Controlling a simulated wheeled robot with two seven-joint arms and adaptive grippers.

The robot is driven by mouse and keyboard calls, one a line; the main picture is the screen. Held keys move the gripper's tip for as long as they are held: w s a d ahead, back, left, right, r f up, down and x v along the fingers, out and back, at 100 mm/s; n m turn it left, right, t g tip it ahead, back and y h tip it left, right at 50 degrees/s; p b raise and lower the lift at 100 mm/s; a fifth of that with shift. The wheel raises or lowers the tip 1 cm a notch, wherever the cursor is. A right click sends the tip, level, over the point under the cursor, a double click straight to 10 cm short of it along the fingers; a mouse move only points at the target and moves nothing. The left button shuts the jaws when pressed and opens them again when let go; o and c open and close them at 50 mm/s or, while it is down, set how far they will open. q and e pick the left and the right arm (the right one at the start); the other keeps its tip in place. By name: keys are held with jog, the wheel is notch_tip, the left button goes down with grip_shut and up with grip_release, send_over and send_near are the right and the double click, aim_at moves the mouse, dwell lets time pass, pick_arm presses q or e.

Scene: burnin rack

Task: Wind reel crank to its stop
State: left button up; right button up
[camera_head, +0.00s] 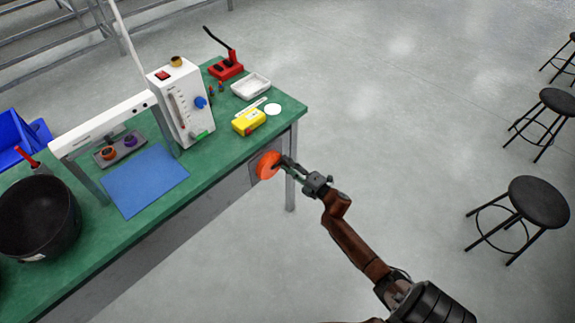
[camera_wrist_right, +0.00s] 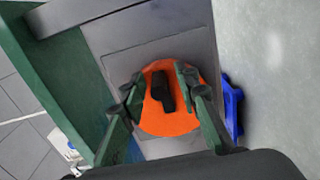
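The reel is an orange disc (camera_head: 267,165) on a grey plate at the front side of the green table, near its right corner. In the right wrist view the orange disc (camera_wrist_right: 178,122) fills the middle, and a black crank handle (camera_wrist_right: 161,90) stands out from it. My right gripper (camera_head: 284,163) is at the disc. In the wrist view its two fingers (camera_wrist_right: 160,92) are apart, one on each side of the black handle, with a gap showing on the left side. Whether the right finger touches the handle cannot be told. My left gripper is not in view.
The green table (camera_head: 165,206) carries a white instrument box (camera_head: 182,105), a yellow device (camera_head: 248,121), a white tray (camera_head: 251,86), a blue mat (camera_head: 145,181) and a black pot (camera_head: 40,218). Black stools (camera_head: 538,202) stand at right. The floor between is clear.

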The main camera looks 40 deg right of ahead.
jog(key=s, duration=1.2)
jog(key=shift+d, duration=0.45)
